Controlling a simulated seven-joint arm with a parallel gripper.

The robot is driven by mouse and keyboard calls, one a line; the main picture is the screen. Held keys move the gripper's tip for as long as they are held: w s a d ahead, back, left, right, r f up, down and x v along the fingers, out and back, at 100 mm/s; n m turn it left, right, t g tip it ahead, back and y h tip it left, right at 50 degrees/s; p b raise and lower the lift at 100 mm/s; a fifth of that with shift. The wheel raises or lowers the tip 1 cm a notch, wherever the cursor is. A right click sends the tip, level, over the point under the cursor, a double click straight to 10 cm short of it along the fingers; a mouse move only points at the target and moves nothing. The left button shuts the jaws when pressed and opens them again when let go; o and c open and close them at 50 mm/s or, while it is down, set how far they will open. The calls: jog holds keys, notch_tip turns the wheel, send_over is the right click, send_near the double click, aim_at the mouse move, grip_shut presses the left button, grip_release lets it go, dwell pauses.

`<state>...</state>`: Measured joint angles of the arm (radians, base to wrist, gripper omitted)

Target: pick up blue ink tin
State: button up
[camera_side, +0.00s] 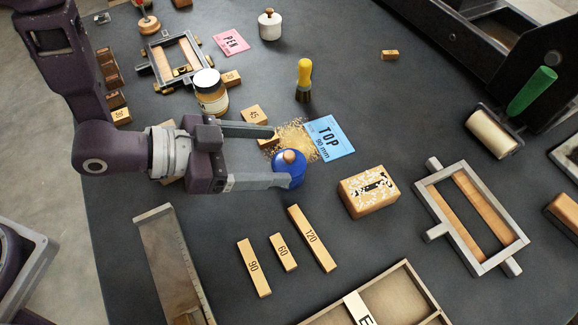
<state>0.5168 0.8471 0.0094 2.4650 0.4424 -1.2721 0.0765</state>
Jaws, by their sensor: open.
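The blue ink tin (287,172) is a round blue tin with a light brown knob on top. It stands upright on the dark table, near the middle of the side view. My gripper (283,157) reaches in from the left with its two grey fingers spread apart. The tin is near the fingertips, and the nearer finger's tip overlaps its lower left edge in the picture. I cannot tell whether that finger touches the tin. The farther finger ends by the wood shavings, apart from the tin.
Numbered wooden strips (311,238) lie in front. A cream jar (210,92) and a yellow-handled brush (304,80) stand behind.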

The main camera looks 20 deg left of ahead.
aim_at(304, 164)
jog(key=x, duration=0.5)
jog(key=s+f+x, duration=0.1)
jog(key=x, duration=0.2)
grip_shut()
